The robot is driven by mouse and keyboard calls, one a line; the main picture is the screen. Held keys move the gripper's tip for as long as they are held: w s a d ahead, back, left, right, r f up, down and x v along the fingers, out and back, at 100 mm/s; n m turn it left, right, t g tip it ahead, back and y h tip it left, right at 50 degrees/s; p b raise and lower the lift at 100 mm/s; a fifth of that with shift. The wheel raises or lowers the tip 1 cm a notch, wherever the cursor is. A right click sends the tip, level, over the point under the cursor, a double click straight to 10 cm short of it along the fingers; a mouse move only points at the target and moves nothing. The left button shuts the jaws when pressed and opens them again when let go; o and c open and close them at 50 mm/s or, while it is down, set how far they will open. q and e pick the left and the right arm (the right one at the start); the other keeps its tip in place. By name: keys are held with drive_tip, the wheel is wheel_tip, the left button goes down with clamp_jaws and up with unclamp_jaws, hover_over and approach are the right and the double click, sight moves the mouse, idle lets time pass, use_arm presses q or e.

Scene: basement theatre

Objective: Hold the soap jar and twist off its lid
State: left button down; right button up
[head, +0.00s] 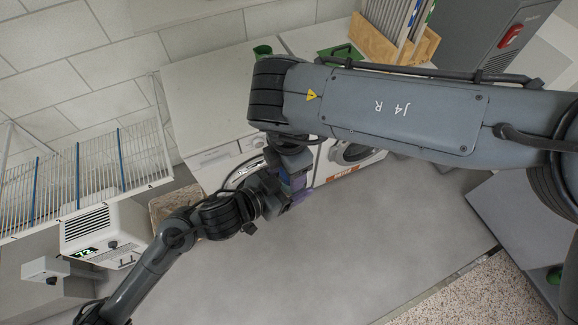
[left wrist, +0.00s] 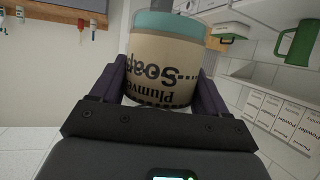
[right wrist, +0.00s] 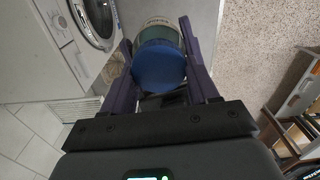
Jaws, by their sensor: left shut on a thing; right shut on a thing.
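The soap jar (left wrist: 160,72) has a beige label with dark lettering that reads upside down in the left wrist view, and a teal band at its top. My left gripper (left wrist: 164,85) is shut around its sides. In the right wrist view, the round blue lid (right wrist: 160,70) lies between the fingers of my right gripper (right wrist: 158,55), which is shut on it. A pale teal band shows behind the lid; I cannot tell whether lid and jar still touch.
A wooden file holder (head: 378,42) is at the back, a green cup (head: 262,51) near the wall.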

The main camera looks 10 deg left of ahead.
drive_tip(key=n, duration=0.5)
drive_tip(key=shift+w+r+n, duration=0.1)
drive_tip(key=shift+r+n, duration=0.05)
drive_tip(key=shift+n, duration=0.25)
drive_tip(key=n, duration=0.3)
drive_tip(key=o, duration=1)
drive_tip(key=shift+c, duration=0.2)
drive_tip(key=shift+o, duration=1)
drive_tip(key=shift+s, duration=0.2)
drive_tip(key=shift+s+r+n, duration=0.1)
drive_tip(key=shift+n, duration=0.2)
